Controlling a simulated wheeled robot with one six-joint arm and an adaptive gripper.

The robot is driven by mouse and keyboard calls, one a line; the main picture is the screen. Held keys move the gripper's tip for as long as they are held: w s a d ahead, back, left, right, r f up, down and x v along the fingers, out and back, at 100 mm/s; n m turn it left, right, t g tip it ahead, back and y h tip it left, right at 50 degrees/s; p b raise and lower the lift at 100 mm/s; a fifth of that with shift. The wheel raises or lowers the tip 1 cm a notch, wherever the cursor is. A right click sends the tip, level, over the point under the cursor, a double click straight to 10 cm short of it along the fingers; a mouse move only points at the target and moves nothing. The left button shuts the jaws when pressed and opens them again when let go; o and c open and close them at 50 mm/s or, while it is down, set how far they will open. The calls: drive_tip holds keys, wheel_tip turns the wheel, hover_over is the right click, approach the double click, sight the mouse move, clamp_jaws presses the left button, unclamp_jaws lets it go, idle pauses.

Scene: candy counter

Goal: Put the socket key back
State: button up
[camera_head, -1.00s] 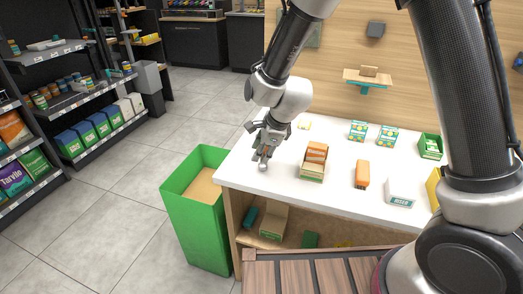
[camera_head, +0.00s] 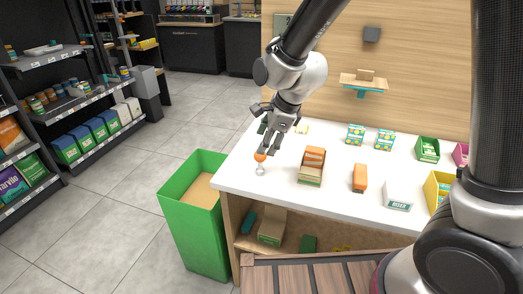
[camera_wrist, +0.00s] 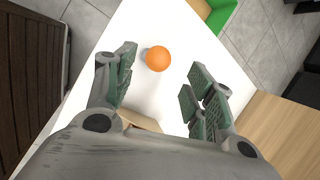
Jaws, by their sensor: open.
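An upright item with a round orange top and a grey lower part, likely the socket key (camera_head: 260,157), stands on the white counter near its left edge. Its orange top also shows from above in the wrist view (camera_wrist: 158,58). My gripper (camera_head: 267,141) is open and empty, just above and to the right of it in the head view. In the wrist view the gripper's fingers (camera_wrist: 161,73) are spread wide, with the orange top between them in the picture, apart from both. The item's lower part is mostly hidden in the wrist view.
The white counter (camera_head: 232,174) holds a box of orange packs (camera_head: 311,167), an orange block (camera_head: 360,178), a white box (camera_head: 397,196) and several cartons to the right. An open green bin (camera_head: 195,232) stands left. A small wall shelf (camera_head: 364,83) hangs behind.

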drive_tip(key=s+d+r+n+h, duration=0.1)
drive_tip(key=s+d+r+n, duration=0.15)
drive_tip(key=d+r, duration=0.5)
drive_tip(key=s+d+r+n, duration=0.2)
drive_tip(key=d+r+n, duration=0.25)
drive_tip(key=d, duration=0.55)
drive_tip(key=s+d+r+n+h, duration=0.1)
drive_tip(key=s+d+r+n, duration=0.1)
drive_tip(key=s+d+n, duration=0.3)
drive_tip(key=s+d+r+n+h, duration=0.1)
drive_tip(key=s+d+r+n, duration=0.2)
drive_tip(key=s+d, duration=0.7)
drive_tip(key=s+n, duration=0.1)
drive_tip(key=n, duration=0.1)
drive_tip(key=shift+s+d+n+t+h, duration=0.2)
drive_tip(key=shift+s+n+t+h, duration=0.1)
drive_tip(key=shift+s+n+t, duration=0.1)
